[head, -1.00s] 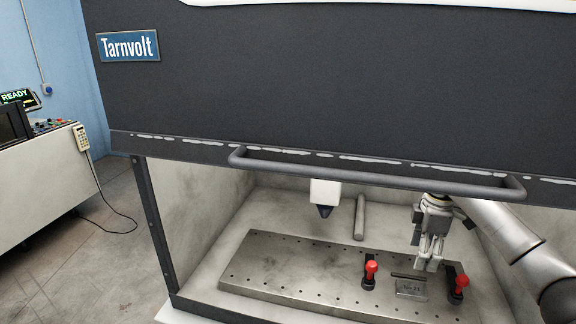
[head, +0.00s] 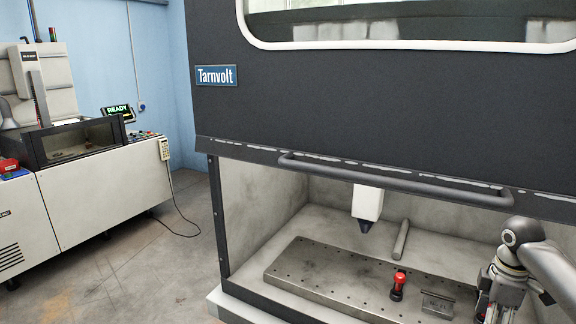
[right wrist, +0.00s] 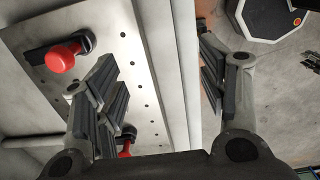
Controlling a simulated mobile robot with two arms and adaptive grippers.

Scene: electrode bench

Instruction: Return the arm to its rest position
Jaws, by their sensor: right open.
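My right gripper (head: 500,302) hangs at the right side of the head view, in front of the machine's opening. In the right wrist view the gripper (right wrist: 158,82) is open, its fingers wide apart with nothing between them. Beyond the fingers is the front edge of the perforated steel plate (right wrist: 150,70). On the plate (head: 312,268) stands a red-knobbed clamp (head: 398,285) with a small grey block (head: 437,304) to its right. Two red knobs show in the right wrist view, one at upper left (right wrist: 62,57) and one lower (right wrist: 126,147). My left gripper is not in view.
The machine's dark raised door (head: 400,120) with its grey bar handle (head: 390,180) spans above the opening. A white nozzle head (head: 367,202) hangs inside, near a grey rod (head: 401,238). Another machine (head: 100,185) stands at the left, with clear floor (head: 150,260) between.

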